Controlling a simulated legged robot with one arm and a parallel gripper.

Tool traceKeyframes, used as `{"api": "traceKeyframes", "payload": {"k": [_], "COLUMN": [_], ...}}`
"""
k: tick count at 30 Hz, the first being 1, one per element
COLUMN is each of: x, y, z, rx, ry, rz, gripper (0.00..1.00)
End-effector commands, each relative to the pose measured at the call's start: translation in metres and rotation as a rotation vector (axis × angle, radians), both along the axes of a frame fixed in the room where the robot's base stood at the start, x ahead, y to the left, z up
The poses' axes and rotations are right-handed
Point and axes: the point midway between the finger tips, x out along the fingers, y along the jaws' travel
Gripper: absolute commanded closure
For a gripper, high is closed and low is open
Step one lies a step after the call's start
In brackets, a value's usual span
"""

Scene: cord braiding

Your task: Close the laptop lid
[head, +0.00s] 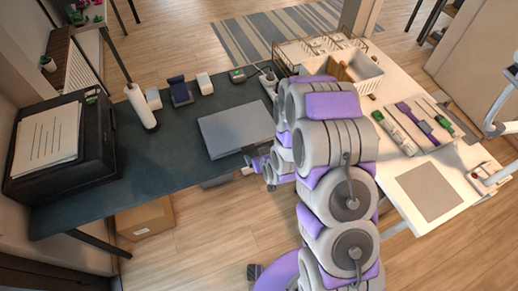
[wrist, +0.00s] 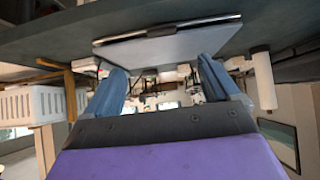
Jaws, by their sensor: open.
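The laptop (head: 237,130) is a grey slab on the dark desk, with its lid lying flat or nearly flat over the base. I cannot tell whether a small gap is left. In the wrist view, which looks upside down, the laptop (wrist: 165,45) shows its pale lid and a thin dark edge line. My gripper (head: 250,166) is low at the desk's front edge, just in front of the laptop's near right side. In the wrist view my gripper (wrist: 163,80) has its two blue fingers spread apart, with nothing between them. The fingers look apart from the laptop.
The dark desk (head: 85,190) is clear left of the laptop. A black printer (head: 95,150) stands at the far left, and a white roll (head: 141,107) and small items line the back. A white table (head: 400,190) with tools and a white basket (head: 358,75) is at right.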

Motion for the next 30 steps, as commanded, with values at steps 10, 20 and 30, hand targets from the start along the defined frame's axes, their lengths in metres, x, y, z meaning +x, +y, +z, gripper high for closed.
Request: {"api": "traceKeyframes", "payload": {"k": [10, 20, 30], "x": [-0.015, -0.025, -0.026], "y": [-0.003, -0.007, -0.007], "z": [0.017, 0.024, 0.023], "rx": [0.007, 0.007, 0.007], "ry": [0.006, 0.004, 0.003], "rz": [0.007, 0.008, 0.007], "gripper": [0.11, 0.11, 0.11]}}
